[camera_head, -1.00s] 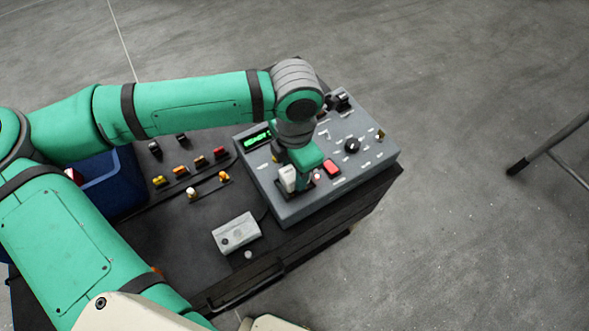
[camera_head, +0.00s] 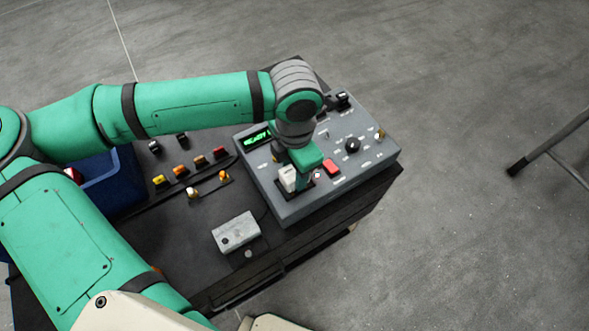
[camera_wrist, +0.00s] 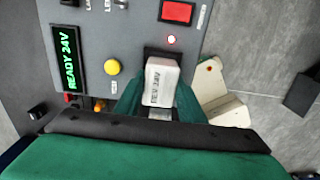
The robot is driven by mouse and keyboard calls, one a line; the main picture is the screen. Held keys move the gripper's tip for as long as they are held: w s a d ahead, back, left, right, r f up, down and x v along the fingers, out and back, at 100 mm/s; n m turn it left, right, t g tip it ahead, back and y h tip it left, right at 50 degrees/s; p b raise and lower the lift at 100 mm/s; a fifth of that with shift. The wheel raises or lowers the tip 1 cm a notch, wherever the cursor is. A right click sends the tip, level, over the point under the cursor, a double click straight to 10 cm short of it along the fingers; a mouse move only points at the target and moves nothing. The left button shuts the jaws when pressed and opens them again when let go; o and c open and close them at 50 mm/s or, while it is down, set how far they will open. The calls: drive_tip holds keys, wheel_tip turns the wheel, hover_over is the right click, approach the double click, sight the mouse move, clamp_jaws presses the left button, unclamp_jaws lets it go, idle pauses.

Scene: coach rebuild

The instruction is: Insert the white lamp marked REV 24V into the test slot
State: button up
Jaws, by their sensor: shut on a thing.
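The white lamp (camera_wrist: 160,82), with printed lettering that reads REV 24V, is held between the green fingers of my gripper (camera_wrist: 158,98). In the head view the white lamp (camera_head: 288,179) is upright at the front of the grey test unit, beside my gripper (camera_head: 303,172). The test slot (camera_wrist: 164,51) shows as a dark frame behind and around the lamp's far end. The lamp covers most of the opening, so I cannot tell how deep it sits. The test unit's display (camera_wrist: 68,57) shows READY 24V in green.
Several coloured lamps (camera_head: 180,171) stand in racks to the left. A grey box (camera_head: 236,232) lies in front; a blue bin (camera_head: 112,185) is at left.

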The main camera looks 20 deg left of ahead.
drive_tip(key=shift+f, duration=0.25)
idle(1.0)
drive_tip(key=shift+r, duration=0.3)
drive_tip(key=shift+f, duration=0.6)
idle(1.3)
drive_tip(key=o, duration=0.8)
drive_tip(key=shift+r, duration=5.5)
